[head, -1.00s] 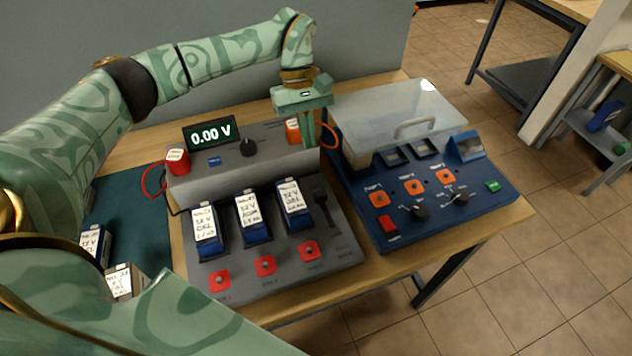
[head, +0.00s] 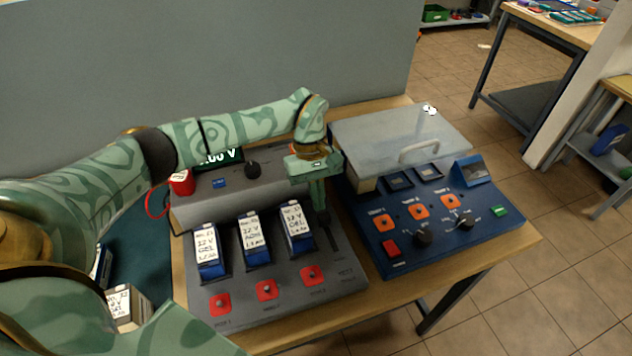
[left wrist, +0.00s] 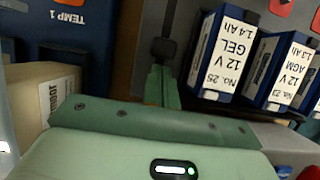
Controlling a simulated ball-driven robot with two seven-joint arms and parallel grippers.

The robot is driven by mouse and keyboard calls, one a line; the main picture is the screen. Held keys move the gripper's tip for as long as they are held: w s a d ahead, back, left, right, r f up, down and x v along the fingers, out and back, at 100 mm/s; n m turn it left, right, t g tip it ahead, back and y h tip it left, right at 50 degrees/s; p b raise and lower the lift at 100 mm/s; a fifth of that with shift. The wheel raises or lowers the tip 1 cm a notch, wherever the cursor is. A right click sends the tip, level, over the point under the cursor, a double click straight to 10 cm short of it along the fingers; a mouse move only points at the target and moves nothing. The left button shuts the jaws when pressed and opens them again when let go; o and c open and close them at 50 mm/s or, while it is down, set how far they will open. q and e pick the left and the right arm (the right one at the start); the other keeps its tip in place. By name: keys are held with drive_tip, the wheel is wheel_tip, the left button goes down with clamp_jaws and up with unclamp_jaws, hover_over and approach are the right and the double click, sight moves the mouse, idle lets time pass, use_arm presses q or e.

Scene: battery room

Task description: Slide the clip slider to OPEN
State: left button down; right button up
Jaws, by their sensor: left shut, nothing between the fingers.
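The clip slider (head: 323,219) is a dark knob in a straight slot on the right part of the grey test panel (head: 345,270). In the left wrist view its black knob (left wrist: 163,48) stands in the slot right at the fingertips. My left gripper (head: 321,208) is shut and empty, pointing down at the slot's far end, against or very close to the knob. Its closed green fingers also show in the left wrist view (left wrist: 159,75). Contact is hard to tell, and the slider's lettering is too small to read. My right gripper is not in view.
Three blue batteries (head: 250,230) with white labels stand left of the slider. A blue console (head: 400,255) with a clear lid (head: 385,135) is close on the right. A voltage display (head: 230,155), partly behind my arm, sits at the back.

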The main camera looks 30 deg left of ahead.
sight(324, 219)
use_arm(q)
drive_tip(key=shift+f, duration=0.2)
drive_tip(key=shift+s+d, duration=0.1)
drive_tip(key=s+d+p, duration=0.1)
drive_tip(key=d, duration=0.1)
drive_tip(key=s+d+p, duration=0.1)
drive_tip(key=s+d, duration=0.1)
drive_tip(key=shift+s+r+p, duration=0.2)
drive_tip(key=shift+s+p, duration=0.1)
drive_tip(key=shift+s+d+f, duration=0.1)
drive_tip(key=shift+s+d, duration=0.15)
drive_tip(key=shift+f, duration=0.15)
